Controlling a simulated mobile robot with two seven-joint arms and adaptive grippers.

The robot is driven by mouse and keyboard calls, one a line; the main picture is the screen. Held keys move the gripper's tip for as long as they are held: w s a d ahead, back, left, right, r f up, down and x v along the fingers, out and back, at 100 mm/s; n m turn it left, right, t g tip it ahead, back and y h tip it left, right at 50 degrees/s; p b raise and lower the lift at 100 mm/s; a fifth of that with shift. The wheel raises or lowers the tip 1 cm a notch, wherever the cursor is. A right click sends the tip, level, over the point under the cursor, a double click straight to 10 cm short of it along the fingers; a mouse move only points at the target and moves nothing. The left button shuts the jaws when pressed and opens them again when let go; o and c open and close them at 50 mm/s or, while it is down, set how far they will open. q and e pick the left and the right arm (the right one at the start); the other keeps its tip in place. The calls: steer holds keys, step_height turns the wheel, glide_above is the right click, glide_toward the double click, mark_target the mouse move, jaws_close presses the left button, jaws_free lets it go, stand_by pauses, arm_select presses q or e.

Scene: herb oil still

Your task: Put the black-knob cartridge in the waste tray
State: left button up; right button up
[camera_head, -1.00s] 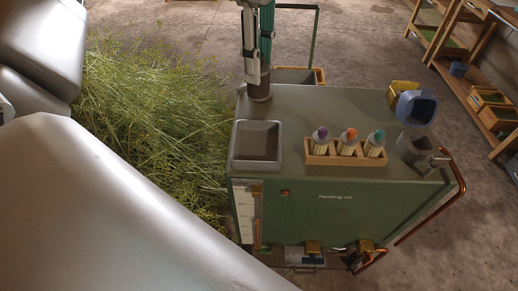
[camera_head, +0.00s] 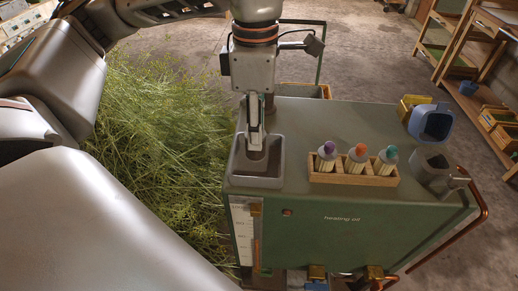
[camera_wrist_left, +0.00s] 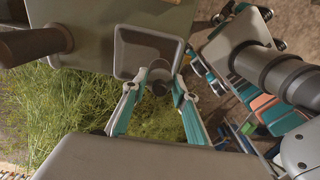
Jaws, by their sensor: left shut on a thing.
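The waste tray (camera_head: 237,165) is a grey, open square tray at the near left corner of the green still's top. It also shows in the wrist view (camera_wrist_left: 121,60). My left gripper (camera_head: 256,140) points down over the tray. It is shut on a short grey cylinder, the cartridge (camera_head: 256,158), whose lower part is inside the tray walls. Its dark knob (camera_wrist_left: 160,88) shows between the fingers in the wrist view. I cannot tell whether the cartridge touches the tray floor. My right gripper is not in view.
A wooden rack (camera_head: 350,180) with purple, orange and teal knobbed cartridges stands right of the tray. A grey cup (camera_head: 432,170), blue container (camera_head: 433,122) and yellow box (camera_head: 410,104) are further right.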

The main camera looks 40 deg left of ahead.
arm_select(q)
steer(key=shift+f, duration=0.95)
step_height(320, 180, down, 4)
steer(key=shift+r+b, duration=0.25)
steer(key=shift+b, duration=0.2)
steer(key=shift+f, duration=0.2)
steer(key=shift+r, duration=0.1)
steer(key=o, duration=1.2)
steer(key=shift+c, duration=0.2)
